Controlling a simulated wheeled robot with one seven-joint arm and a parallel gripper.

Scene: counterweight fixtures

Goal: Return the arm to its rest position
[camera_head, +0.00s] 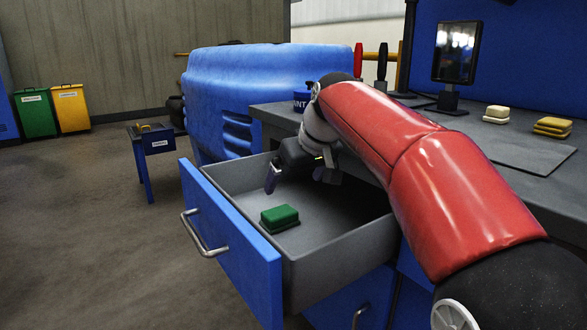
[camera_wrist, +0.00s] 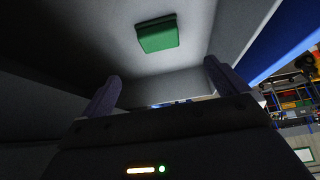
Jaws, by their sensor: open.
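My red arm (camera_head: 400,150) reaches from the lower right over the counter to an open drawer. My gripper (camera_head: 300,180) hangs over the drawer's inside with its fingers spread and nothing between them. In the wrist view my gripper (camera_wrist: 162,88) also shows two fingers wide apart. A green block (camera_head: 279,218) lies on the drawer floor, below and apart from the fingers. It also shows in the wrist view, as a green block (camera_wrist: 159,35) beyond the fingertips.
The blue-fronted drawer (camera_head: 228,245) is pulled well out from the grey counter (camera_head: 480,135). A monitor (camera_head: 457,55), a pale block (camera_head: 496,113) and yellow blocks (camera_head: 552,126) stand on the counter. A small blue table (camera_head: 152,142) and bins (camera_head: 70,108) stand left; open floor lies between.

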